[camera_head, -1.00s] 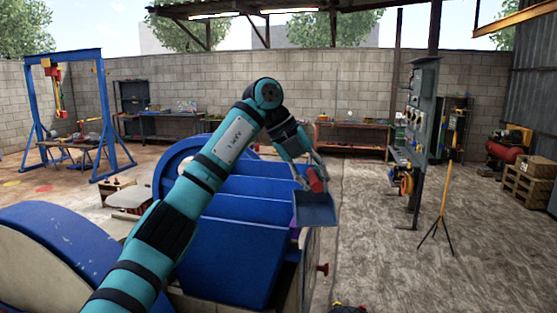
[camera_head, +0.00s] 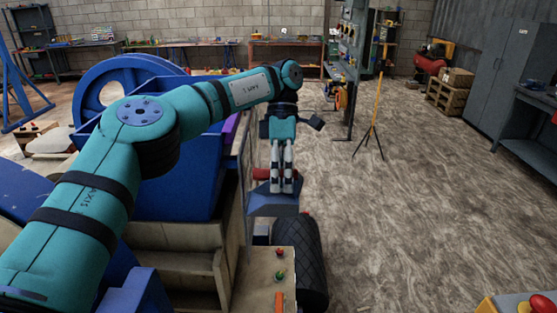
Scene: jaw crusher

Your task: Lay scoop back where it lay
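The scoop (camera_head: 268,204) has a blue pan and a red handle, part of which shows beside my fingers. My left gripper (camera_head: 281,188) points down with its two grey fingers close together, shut on the red handle. The fingers hide part of the handle and pan. The scoop is in front of the crusher's right side, over or near a dark tyre; I cannot tell whether it touches anything. My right gripper is not in view.
The blue and beige jaw crusher (camera_head: 180,240) fills the left, partly behind my arm. A black tyre (camera_head: 302,262) and a panel with buttons (camera_head: 272,277) stand below the scoop. A yellow tripod (camera_head: 375,125) stands farther back. The floor to the right is largely clear.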

